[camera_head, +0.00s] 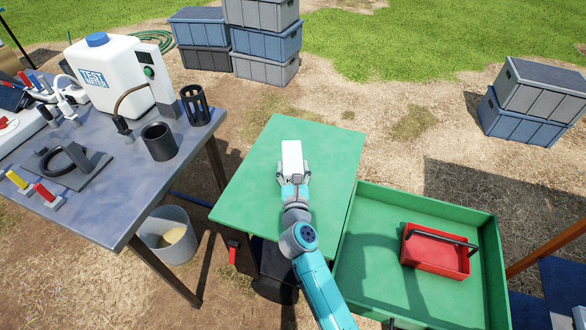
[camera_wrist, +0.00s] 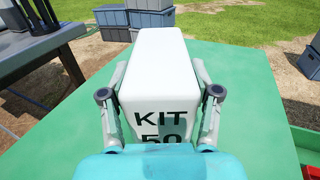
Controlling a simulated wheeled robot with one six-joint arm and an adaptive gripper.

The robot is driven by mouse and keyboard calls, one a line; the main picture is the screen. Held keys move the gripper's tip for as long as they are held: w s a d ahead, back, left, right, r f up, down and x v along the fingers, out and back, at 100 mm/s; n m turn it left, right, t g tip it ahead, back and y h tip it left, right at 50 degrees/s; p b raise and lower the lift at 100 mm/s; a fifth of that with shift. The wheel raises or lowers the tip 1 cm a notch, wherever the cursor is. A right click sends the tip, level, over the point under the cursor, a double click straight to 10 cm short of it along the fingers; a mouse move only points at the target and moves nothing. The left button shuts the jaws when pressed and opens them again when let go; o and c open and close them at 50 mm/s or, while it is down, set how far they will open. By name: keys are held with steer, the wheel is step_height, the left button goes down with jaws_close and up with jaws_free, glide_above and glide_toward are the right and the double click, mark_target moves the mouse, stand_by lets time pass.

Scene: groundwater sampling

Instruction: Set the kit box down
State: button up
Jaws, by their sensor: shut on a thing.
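The kit box (camera_head: 291,158) is a white block over the green tabletop (camera_head: 335,150). In the wrist view the kit box (camera_wrist: 160,75) fills the middle and shows dark "KIT 50" lettering on its near face. My gripper (camera_head: 293,178) is shut on it, with one finger on each side, as the wrist view also shows (camera_wrist: 160,95). The box looks upright. I cannot tell whether its underside touches the green top, since the near lower part is hidden by my wrist.
A green tray (camera_head: 375,275) with a red toolbox (camera_head: 435,250) adjoins at the right. A grey table (camera_head: 110,205) with a white tank (camera_head: 105,75) and a black cup (camera_head: 159,141) stands left. A bucket (camera_head: 168,240) stands below. The green top around the box is clear.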

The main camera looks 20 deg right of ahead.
steer(key=shift+f, duration=0.1)
steer(key=o, duration=1.4)
steer(key=shift+r, duration=0.2)
steer(key=v, duration=1.2)
